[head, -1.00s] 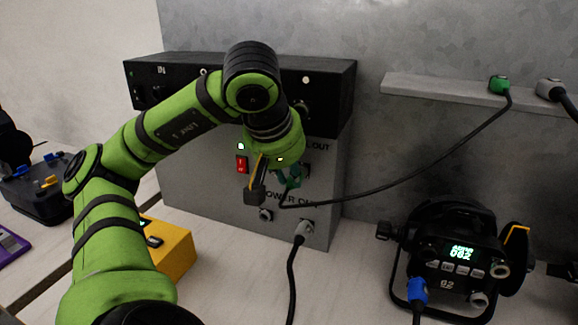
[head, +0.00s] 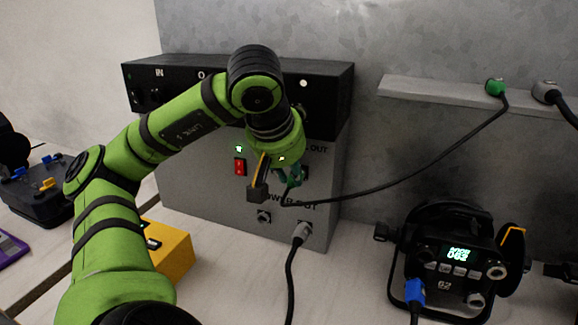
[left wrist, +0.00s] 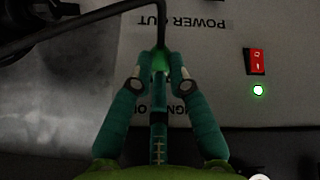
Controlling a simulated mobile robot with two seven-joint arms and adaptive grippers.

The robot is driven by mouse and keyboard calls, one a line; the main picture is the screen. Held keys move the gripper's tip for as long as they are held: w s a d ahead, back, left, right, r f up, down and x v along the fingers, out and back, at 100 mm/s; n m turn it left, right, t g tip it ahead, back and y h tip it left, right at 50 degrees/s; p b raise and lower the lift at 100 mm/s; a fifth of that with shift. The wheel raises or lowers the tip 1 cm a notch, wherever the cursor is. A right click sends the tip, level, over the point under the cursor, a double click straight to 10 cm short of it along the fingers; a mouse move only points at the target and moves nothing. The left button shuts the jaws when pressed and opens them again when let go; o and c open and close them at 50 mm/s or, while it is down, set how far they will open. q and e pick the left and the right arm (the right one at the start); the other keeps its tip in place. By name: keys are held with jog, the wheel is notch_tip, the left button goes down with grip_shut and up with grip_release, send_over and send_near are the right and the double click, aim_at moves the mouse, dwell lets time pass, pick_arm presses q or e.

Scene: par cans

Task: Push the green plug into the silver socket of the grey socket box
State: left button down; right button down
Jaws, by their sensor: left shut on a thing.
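My left gripper (head: 291,178) is in front of the grey socket box (head: 205,186), shut on the green plug, which shows between the teal fingertips (left wrist: 160,82) in the left wrist view. The green plug (left wrist: 161,61) has a black cable leaving its back end. Its front end is hidden between the fingers, so I cannot tell if it touches a socket. A dark socket (head: 304,172) shows just right of the fingers, under the word OUT. A round socket (head: 264,216) sits lower, by the POWER OUT label. My right gripper is not in view.
A grey plug (head: 302,231) sits at the box's lower right. The held plug's cable arcs to a second green plug (head: 495,87) on the wall shelf (head: 430,92). A black lamp (head: 452,260) stands right; a yellow box (head: 173,252) stands left.

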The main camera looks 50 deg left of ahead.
pick_arm(q)
jog(key=c, duration=1.1)
grip_release()
jog(key=shift+s+d+f+b, duration=0.1)
jog(key=shift+s+d+b, duration=0.25)
jog(key=shift+s+b, duration=0.2)
jog(key=s+d+m+t+h+b, duration=0.1)
jog(key=s+d+m+h+b, duration=0.25)
jog(key=s+b, duration=0.35)
jog(key=w+d+r+p, duration=0.3)
jog(key=w+r+p, duration=1.1)
jog(key=p, duration=0.6)
jog(key=shift+r+m+p, duration=0.4)
jog(key=shift+r+m, duration=0.05)
jog(key=shift+r, duration=0.4)
